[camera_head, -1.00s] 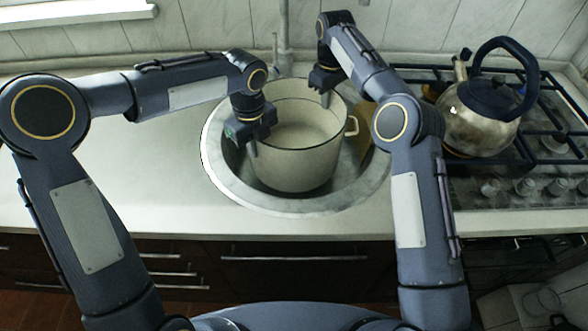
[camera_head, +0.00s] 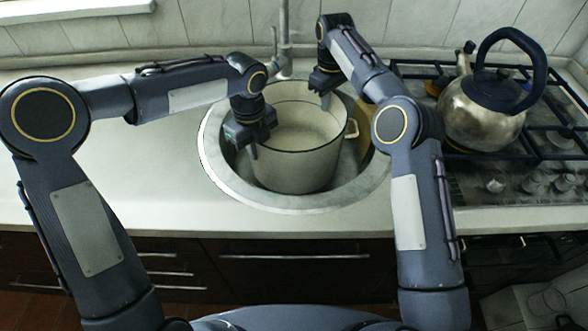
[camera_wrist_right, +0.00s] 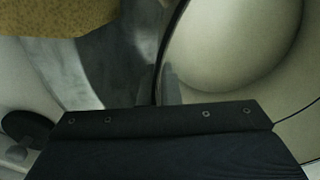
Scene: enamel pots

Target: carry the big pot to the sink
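The big pot (camera_head: 297,168), cream enamel with a dark rim, is upright inside the round sink (camera_head: 232,190). Whether its base rests on the sink floor is hidden. My left gripper (camera_head: 252,150) is at the pot's left rim, pointing down. My right gripper (camera_head: 324,96) is at the pot's far rim. A handle on the pot's right side is free.
A metal kettle (camera_head: 481,115) with a dark handle stands on the gas stove at the right. The faucet (camera_head: 284,45) rises behind the sink. A yellowish-brown thing (camera_wrist_right: 60,15) shows beside the pot in the right wrist view. The counter (camera_head: 130,165) left of the sink is clear.

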